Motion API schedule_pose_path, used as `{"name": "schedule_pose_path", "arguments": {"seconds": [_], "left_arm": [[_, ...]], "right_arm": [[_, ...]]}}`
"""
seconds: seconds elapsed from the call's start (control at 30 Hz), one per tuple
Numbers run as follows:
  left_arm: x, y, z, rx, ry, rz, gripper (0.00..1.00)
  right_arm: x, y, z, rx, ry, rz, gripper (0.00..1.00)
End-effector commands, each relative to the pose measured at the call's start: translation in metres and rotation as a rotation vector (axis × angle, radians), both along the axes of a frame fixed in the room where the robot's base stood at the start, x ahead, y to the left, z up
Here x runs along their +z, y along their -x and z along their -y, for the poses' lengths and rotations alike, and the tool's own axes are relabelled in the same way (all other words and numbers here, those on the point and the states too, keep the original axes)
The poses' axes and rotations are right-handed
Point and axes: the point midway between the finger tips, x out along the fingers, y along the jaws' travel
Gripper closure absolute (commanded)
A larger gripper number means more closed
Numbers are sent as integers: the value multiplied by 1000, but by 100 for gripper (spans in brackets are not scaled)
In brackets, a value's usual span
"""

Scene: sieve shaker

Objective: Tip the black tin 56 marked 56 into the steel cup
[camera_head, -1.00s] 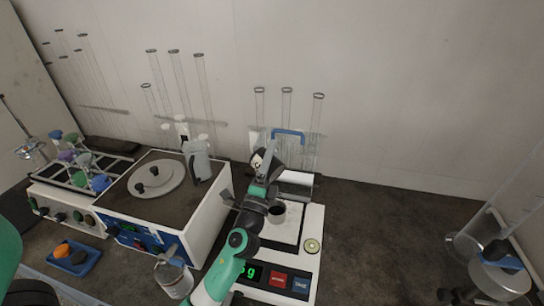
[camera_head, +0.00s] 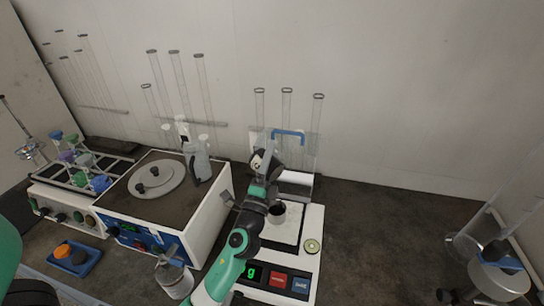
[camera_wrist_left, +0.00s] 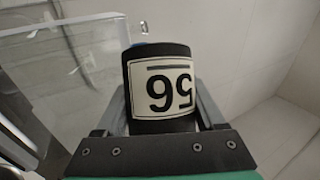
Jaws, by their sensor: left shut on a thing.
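The black tin 56 (camera_wrist_left: 160,88) is between the two fingers of my left gripper (camera_wrist_left: 160,108) in the left wrist view. Its white label shows the number upside down. In the head view my left gripper (camera_head: 263,168) is above the back of the balance, and the tin is small and hard to make out there. A small cup with a dark mouth (camera_head: 278,210) stands on the balance pan, just below and right of the gripper. I cannot tell its material. Its inside is too dark to read. The right gripper is not seen.
The white balance (camera_head: 313,228) has a blue handle (camera_head: 288,133) behind my gripper. Glass tubes stand along the wall.

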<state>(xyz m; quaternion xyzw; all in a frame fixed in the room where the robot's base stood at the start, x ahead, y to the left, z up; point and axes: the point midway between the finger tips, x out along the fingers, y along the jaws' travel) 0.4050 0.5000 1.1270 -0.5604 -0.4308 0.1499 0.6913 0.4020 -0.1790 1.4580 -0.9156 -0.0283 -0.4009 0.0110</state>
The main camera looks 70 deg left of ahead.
Motion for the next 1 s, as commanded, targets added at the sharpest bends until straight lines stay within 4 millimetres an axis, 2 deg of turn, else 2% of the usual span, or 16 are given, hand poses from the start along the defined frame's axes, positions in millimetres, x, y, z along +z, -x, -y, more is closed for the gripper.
{"name": "schedule_pose_path", "arguments": {"seconds": [0.1, 0.2, 0.37, 0.57, 0.83, 1.0], "left_arm": [[6, 1, -4, -3, 130, 56, 88], [2, 4, -9, -2, 238, 102, 88], [-5, 5, -12, -1, 295, 126, 88], [-4, 5, -12, -2, 301, 130, 88], [-2, 7, -17, -1, 565, 243, 88], [-10, 8, -19, -1, 658, 284, 88]], "right_arm": [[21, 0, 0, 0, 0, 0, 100], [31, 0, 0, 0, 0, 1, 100], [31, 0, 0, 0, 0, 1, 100], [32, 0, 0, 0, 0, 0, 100], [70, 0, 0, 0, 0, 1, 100], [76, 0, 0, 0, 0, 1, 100]]}}
